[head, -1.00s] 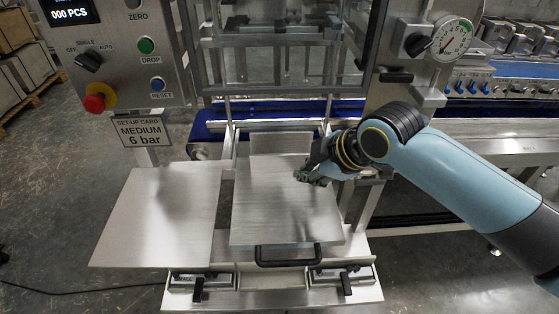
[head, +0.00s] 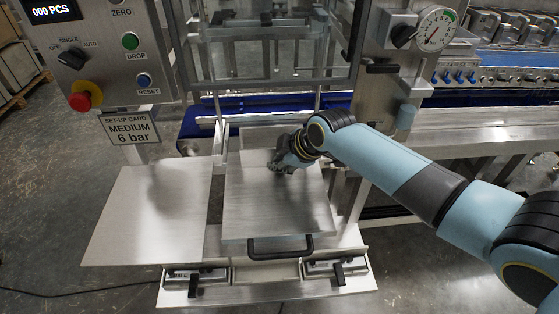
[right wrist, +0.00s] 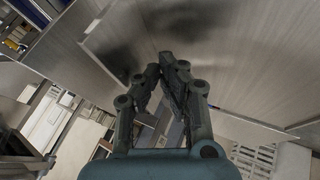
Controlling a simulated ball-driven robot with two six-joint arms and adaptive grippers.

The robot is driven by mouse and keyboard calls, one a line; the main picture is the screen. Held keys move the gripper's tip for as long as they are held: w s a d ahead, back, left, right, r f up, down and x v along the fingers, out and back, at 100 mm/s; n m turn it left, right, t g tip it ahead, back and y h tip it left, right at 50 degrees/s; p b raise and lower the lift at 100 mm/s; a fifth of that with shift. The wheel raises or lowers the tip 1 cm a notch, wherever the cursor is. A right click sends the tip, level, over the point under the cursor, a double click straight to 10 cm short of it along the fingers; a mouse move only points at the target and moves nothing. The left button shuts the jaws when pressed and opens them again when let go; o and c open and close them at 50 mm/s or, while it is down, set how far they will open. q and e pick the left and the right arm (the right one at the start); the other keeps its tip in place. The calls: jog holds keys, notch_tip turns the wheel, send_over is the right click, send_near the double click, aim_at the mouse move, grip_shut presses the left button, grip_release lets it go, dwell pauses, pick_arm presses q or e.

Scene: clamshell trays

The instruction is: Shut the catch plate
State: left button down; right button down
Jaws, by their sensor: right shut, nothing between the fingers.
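The catch plate, taken to be the square brushed-metal plate (head: 277,210) with a black bar handle (head: 281,249) at its front edge, sits in the middle of the head view. It lies roughly flat above the metal base. My right gripper (head: 279,171) is shut and empty over the rear part of this plate. In the right wrist view the closed fingertips (right wrist: 170,58) point at a broad brushed-metal surface (right wrist: 235,60). I cannot tell whether they touch it. My left gripper is not in view.
A second flat metal plate (head: 146,225) lies to the left. Two black latches (head: 193,285) (head: 339,272) stand at the front. A control panel (head: 98,50) and a set-up card (head: 131,130) are at upper left. A pressure gauge (head: 434,29) is at upper right, behind my right arm.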

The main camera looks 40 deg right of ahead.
aim_at(280, 134)
jog(key=w+d+b, duration=0.1)
jog(key=w, duration=0.1)
jog(key=w+d+b, duration=0.1)
jog(key=w+b, duration=0.1)
jog(key=w+d+b, duration=0.1)
jog(key=w+d, duration=0.1)
jog(key=w, duration=0.1)
jog(key=shift+d+f+b, duration=0.1)
jog(key=shift+f+b, duration=0.15)
jog(key=shift+b, duration=0.05)
jog(key=shift+w+d+r, duration=0.2)
jog(key=shift+w+d, duration=0.1)
jog(key=shift+w, duration=0.15)
jog(key=shift+r, duration=0.1)
